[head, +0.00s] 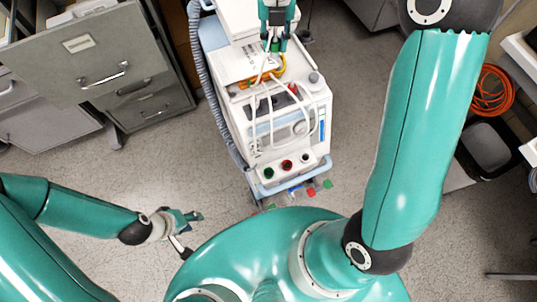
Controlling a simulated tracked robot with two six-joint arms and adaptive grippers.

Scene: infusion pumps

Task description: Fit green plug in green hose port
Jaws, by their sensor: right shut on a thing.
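A white pump machine (290,120) stands in the middle of the head view. Its lower front panel has a green port (268,173), a red port (287,165) and a pale port with a dark centre (306,158). My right gripper (274,40) is above the machine's top at the upper edge of the view. It is shut on a small green piece, seemingly the green plug (274,46), well away from the green port. My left gripper (188,232) is low on the left, apart from the machine, with its fingers spread and nothing visible between them.
White and yellow tubes (272,78) loop over the machine's top and front. A thick grey hose (205,85) runs down its left side. Small red, blue and green pieces (311,192) show below the front. Grey cabinets (85,50) stand at left. Floor between is clear.

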